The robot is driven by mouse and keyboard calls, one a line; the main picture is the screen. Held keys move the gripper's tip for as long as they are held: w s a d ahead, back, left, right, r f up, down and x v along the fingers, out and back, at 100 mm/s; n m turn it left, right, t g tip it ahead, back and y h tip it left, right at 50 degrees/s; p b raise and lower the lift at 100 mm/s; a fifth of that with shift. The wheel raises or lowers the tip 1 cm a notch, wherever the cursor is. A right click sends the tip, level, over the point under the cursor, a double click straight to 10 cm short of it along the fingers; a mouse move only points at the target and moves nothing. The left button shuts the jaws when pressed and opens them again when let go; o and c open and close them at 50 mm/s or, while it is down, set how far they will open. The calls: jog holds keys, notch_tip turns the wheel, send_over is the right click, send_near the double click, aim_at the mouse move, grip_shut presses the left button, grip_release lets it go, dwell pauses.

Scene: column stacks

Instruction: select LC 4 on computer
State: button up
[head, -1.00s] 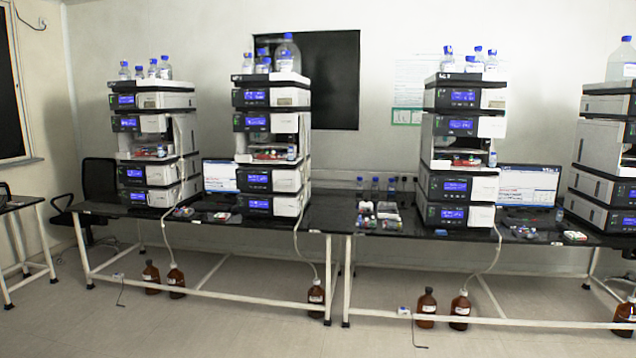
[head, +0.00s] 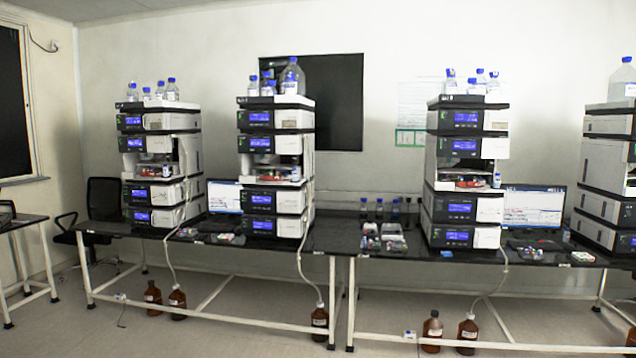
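One computer monitor (head: 531,207) stands on the right bench between the third and the far-right instrument stacks, its screen lit with small windows and lines. Another lit monitor (head: 224,196) stands on the left bench, partly hidden by the second stack. A dark keyboard (head: 538,246) lies in front of the right monitor. The screen text is too small to read, and I cannot tell which stack is LC 4. My gripper is not in view.
Column stacks stand on the benches: leftmost (head: 160,180), second (head: 262,172), third (head: 452,208), far right (head: 606,205). Brown bottles (head: 320,318) stand on the floor below. A black chair (head: 103,200) is at the left. Open floor lies in front.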

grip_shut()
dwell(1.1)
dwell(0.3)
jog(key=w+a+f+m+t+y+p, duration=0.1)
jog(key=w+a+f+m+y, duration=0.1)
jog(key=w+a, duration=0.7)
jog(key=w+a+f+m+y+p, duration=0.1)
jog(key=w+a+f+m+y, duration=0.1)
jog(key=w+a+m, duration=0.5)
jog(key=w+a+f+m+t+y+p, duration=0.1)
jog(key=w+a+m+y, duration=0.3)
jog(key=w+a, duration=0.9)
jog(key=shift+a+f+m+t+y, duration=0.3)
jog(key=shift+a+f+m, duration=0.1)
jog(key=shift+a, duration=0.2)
